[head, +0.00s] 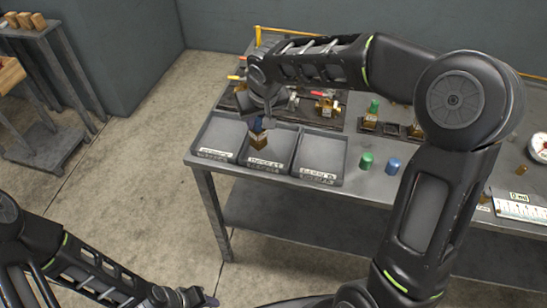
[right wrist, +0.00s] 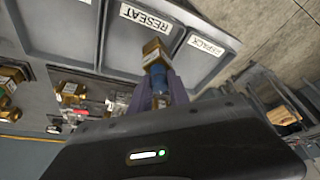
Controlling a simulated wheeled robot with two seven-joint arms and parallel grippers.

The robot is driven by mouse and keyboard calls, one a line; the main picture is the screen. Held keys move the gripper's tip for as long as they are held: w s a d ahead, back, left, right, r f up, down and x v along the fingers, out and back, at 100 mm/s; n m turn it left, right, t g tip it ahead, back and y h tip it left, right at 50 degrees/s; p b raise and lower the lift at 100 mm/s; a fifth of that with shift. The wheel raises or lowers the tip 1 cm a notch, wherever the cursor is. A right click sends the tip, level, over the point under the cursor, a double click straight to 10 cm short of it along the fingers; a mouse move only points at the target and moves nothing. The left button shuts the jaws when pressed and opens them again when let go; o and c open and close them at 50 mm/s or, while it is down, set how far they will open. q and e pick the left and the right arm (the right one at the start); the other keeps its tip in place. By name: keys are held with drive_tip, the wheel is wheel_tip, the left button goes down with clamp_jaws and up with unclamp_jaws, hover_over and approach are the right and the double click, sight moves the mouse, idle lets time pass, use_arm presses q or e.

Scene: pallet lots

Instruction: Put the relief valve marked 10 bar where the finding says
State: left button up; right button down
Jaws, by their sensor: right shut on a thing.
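My right gripper (head: 260,124) is shut on a brass relief valve (head: 259,139) with a blue cap. The valve hangs above the middle tray (head: 284,160) in the head view; I cannot tell whether it touches the tray. In the right wrist view the brass valve (right wrist: 155,55) shows between the fingers (right wrist: 165,88), beside labels reading RESEAT (right wrist: 146,18) and, less clearly, REPACK (right wrist: 206,45). The left tray (head: 223,138) and right tray (head: 320,158) look empty. No 10 bar marking is legible. My left gripper (head: 195,297) is low at the bottom edge, away from the bench.
Valves with red and yellow handles (head: 322,104) lie behind the trays. A green-capped valve (head: 371,116) stands in a holder. A green cap (head: 367,160) and a blue cap (head: 392,166) stand right of the trays. A gauge (head: 540,146) is at the far right.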

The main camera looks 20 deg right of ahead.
drive_tip(key=shift+w+a, duration=0.2)
drive_tip(key=shift+a, duration=0.45)
use_arm(q)
drive_tip(key=shift+a, duration=0.45)
use_arm(e)
drive_tip(key=shift+d, duration=0.1)
use_arm(q)
drive_tip(key=shift+o, duration=0.4)
drive_tip(key=shift+f, duration=0.1)
use_arm(e)
drive_tip(key=shift+d, duration=0.15)
use_arm(q)
drive_tip(key=f+b, duration=1)
drive_tip(key=b, duration=0.1)
drive_tip(key=shift+w+f, duration=0.25)
drive_tip(key=shift+f, duration=0.05)
use_arm(e)
drive_tip(key=s+d+r+n+y, duration=0.1)
drive_tip(key=s+d+r+n, duration=0.2)
drive_tip(key=d, duration=0.5)
drive_tip(key=s+d+r+n+y, duration=0.1)
drive_tip(key=s+d+r+n, duration=0.2)
drive_tip(key=d, duration=0.5)
drive_tip(key=shift+s+d+g, duration=0.3)
drive_tip(key=shift+s+d, duration=0.1)
drive_tip(key=shift+s, duration=0.5)
